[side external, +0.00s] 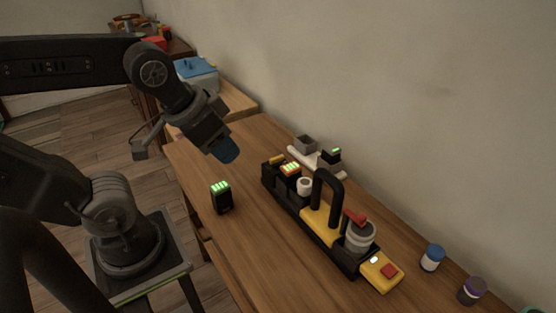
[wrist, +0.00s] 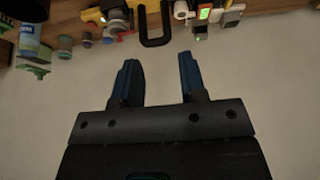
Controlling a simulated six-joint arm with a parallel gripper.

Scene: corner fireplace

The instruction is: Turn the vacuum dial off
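A long black and yellow unit (side external: 318,222) with a tall black handle (side external: 328,190) stands on the wooden table. Near its front end is a round grey dial-like part (side external: 359,238) with a red lever (side external: 354,217) on top; I cannot read its setting. A red button (side external: 389,270) and a lit white light sit on the yellow end. My gripper (side external: 224,150) is above the table, up and left of the unit, touching nothing. In the wrist view my gripper (wrist: 157,76) has its two blue fingers spread apart with nothing between them. The unit's handle (wrist: 154,40) shows at that view's top edge.
A black block with green lights (side external: 221,198) stands alone on the table (side external: 240,250). A white base (side external: 306,154) holding grey and black blocks is behind the unit. A blue-capped jar (side external: 432,257) and a purple-capped jar (side external: 471,290) stand at right. The wall closes the back.

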